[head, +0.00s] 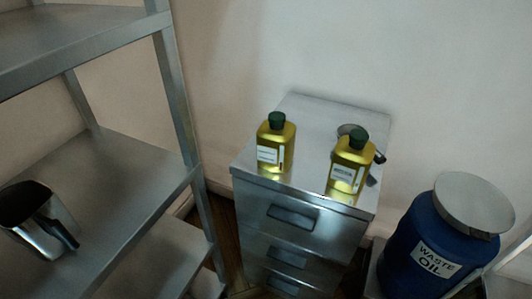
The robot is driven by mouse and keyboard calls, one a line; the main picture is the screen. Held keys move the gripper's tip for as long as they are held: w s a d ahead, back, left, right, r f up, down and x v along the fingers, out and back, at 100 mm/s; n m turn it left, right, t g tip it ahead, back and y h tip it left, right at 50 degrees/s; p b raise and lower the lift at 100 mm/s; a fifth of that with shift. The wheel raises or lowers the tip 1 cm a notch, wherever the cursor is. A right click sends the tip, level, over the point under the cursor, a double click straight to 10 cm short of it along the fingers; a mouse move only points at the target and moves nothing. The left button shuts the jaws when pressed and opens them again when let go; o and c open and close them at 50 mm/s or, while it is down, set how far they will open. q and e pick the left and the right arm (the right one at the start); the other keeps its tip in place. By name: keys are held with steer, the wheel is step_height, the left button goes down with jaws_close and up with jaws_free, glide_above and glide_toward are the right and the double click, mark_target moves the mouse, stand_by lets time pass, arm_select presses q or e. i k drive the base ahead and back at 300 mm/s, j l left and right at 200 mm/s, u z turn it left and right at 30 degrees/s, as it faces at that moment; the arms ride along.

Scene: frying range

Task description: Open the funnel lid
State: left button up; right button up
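A blue drum (425,252) labelled "WASTE OIL" stands at the lower right. A round, flat grey lid (475,203) covers its top and looks shut; it is slightly tilted in the picture. The funnel itself is hidden beneath the lid or cannot be told apart from it. Neither of my grippers is in view.
A steel drawer cabinet (303,232) stands left of the drum. Two yellow oil bottles (276,145) and (348,165) stand on it, with a dark-handled utensil (378,157) behind the right one. A metal shelf (125,180) at left holds a metal jug (35,215).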

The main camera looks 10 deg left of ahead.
mark_target(474, 202)
steer(key=z, duration=1.45)
